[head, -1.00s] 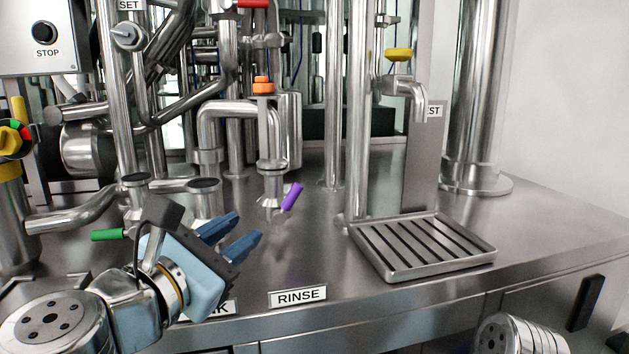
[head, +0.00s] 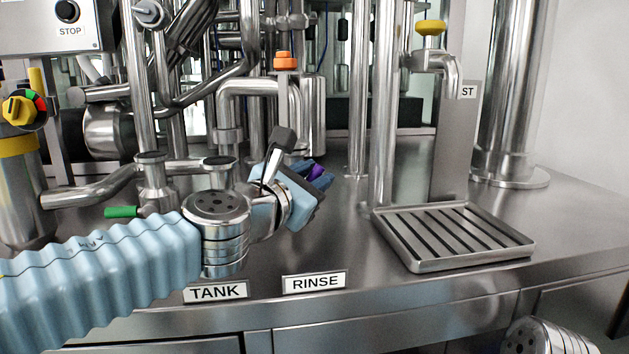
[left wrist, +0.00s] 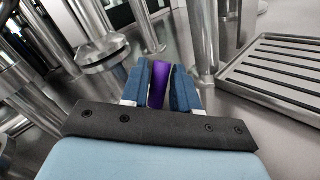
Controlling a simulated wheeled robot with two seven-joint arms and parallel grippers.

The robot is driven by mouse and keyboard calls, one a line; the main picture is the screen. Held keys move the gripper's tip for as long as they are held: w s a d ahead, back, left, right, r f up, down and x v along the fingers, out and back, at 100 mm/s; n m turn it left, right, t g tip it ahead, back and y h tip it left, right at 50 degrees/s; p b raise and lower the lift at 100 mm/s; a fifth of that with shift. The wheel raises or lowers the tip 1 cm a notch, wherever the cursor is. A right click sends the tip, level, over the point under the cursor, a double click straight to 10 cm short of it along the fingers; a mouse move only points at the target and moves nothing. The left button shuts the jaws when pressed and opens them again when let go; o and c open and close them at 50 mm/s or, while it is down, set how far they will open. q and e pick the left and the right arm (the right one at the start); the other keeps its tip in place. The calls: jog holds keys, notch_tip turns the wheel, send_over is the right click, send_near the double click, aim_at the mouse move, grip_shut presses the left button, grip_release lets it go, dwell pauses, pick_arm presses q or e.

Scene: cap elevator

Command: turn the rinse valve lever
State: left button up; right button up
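The rinse valve lever is a purple handle (head: 316,171) behind the RINSE label. In the head view my left gripper (head: 310,176) reaches it from the left and hides most of it. In the left wrist view the purple lever (left wrist: 159,82) stands between the two blue fingers and fills most of the gap. The fingers are close on both sides of it, but I cannot tell whether they press on it. My right gripper is not in view.
The RINSE label (head: 315,283) and TANK label (head: 216,291) stand at the front edge. A green lever (head: 122,212) is to the left. A slotted drip tray (head: 408,262) is to the right. Upright pipes and the orange-capped valve (head: 285,62) stand behind.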

pick_arm(q)
jog(key=shift+w+d, duration=0.15)
jog(key=shift+w, duration=0.15)
grip_shut()
